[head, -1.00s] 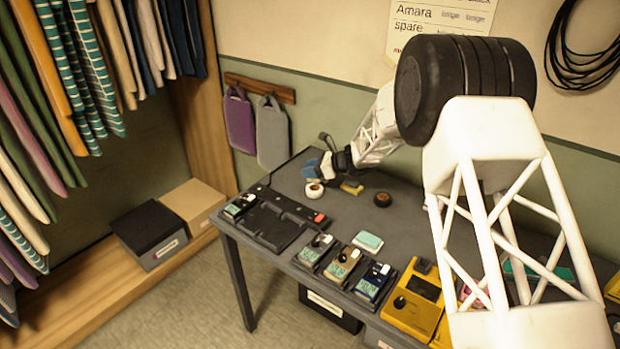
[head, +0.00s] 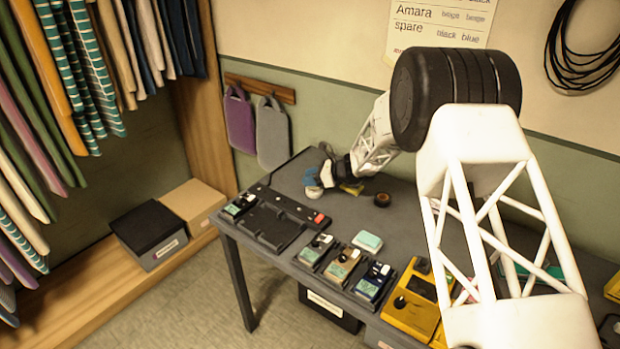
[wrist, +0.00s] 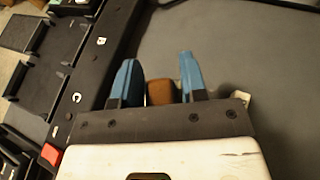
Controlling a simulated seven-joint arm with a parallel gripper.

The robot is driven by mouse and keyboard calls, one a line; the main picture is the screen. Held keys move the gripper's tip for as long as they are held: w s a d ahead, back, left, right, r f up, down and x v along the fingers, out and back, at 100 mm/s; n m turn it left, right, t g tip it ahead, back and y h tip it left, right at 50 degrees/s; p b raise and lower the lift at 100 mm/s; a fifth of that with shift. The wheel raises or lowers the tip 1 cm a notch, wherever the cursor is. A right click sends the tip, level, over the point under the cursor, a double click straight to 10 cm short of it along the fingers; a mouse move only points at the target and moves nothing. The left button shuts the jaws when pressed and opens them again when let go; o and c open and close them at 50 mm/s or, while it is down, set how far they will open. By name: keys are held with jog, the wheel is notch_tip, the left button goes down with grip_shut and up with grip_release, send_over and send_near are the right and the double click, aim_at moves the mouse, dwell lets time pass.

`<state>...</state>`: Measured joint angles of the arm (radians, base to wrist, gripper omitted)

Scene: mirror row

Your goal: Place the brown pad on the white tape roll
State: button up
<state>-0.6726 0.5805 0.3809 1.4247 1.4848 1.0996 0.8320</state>
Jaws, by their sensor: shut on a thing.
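My gripper (wrist: 160,88), with blue fingers, is shut on the brown pad (wrist: 160,92), which shows between the fingertips in the wrist view. In the head view my gripper (head: 318,178) is low over the back left of the table, right at the white tape roll (head: 314,192). Only the roll's near side shows there; the fingers cover its top. The pad is hidden in the head view, and I cannot tell whether it touches the roll. The roll is not clearly visible in the wrist view.
A dark roll (head: 382,199) and a yellow item (head: 351,188) lie right of my gripper. A black rack (head: 275,222) with a red end is in front. Several small devices, a pale green-topped block (head: 367,241) and a yellow box (head: 415,300) line the front edge.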

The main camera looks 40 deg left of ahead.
jog(key=shift+f, duration=0.1)
jog(key=o, duration=0.9)
jog(key=v, duration=1.2)
jog(key=shift+r, duration=0.25)
dwell(0.5)
